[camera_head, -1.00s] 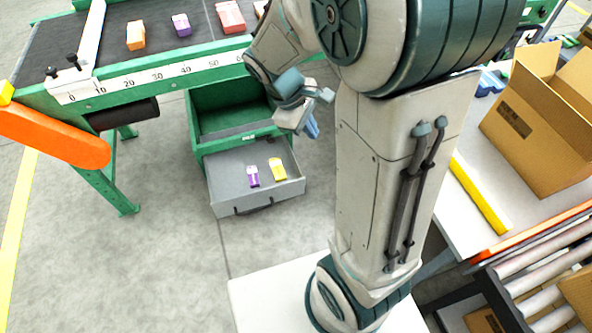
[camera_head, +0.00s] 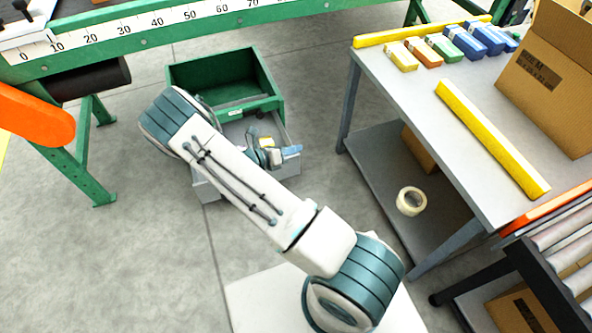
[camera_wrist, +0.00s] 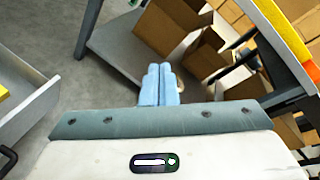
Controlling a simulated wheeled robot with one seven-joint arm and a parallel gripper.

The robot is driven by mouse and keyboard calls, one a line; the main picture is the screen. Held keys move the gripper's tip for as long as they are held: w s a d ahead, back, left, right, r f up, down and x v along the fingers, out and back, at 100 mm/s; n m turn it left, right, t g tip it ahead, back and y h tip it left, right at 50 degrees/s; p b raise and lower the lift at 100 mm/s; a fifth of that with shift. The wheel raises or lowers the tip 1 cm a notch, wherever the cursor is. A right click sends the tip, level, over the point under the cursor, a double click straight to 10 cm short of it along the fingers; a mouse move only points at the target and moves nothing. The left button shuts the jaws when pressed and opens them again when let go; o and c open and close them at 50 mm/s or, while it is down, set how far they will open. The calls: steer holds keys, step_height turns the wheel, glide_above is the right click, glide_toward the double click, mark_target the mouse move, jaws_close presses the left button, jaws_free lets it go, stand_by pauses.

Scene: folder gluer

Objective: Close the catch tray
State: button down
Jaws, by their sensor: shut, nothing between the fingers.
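The catch tray (camera_head: 207,190) is a grey drawer, pulled out below its green housing (camera_head: 262,103). My arm crosses over it and hides much of its inside and front. A yellow box (camera_head: 267,142) shows inside it. In the wrist view the grey tray wall (camera_wrist: 28,112) is at the left edge, with part of its dark handle (camera_wrist: 6,160). My gripper (camera_head: 291,151) appears over the tray's right side in the head view; contact is unclear. Its blue fingers (camera_wrist: 159,84) are together and empty in the wrist view, pointing away from the tray toward the table's lower shelf.
A grey table (camera_head: 440,130) with small boxes and yellow bars stands at the right. A tape roll (camera_head: 411,201) lies on its lower shelf. The green conveyor frame (camera_head: 170,32) runs along the top. Floor at the lower left is clear.

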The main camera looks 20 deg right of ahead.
mark_target(296, 162)
step_height(296, 162, down, 27)
steer(key=w+a+n+t+y+b, duration=0.1)
steer(key=w+n+t+y+b, duration=0.1)
steer(key=n+t+b, duration=1.15)
steer(key=shift+w+d+r+n+g, duration=0.1)
steer(key=shift+w+d+n+g, duration=0.45)
steer(key=shift+w+d, duration=0.95)
steer(key=shift+w+d+r+n+g, duration=0.1)
steer(key=shift+w+d+n+g, duration=0.55)
steer(key=shift+w, duration=1.5)
steer(key=shift+w+d+n+g, duration=0.35)
steer(key=shift+w+d+g, duration=0.2)
steer(key=shift+w+d, duration=1)
steer(key=shift+w+a, duration=0.3)
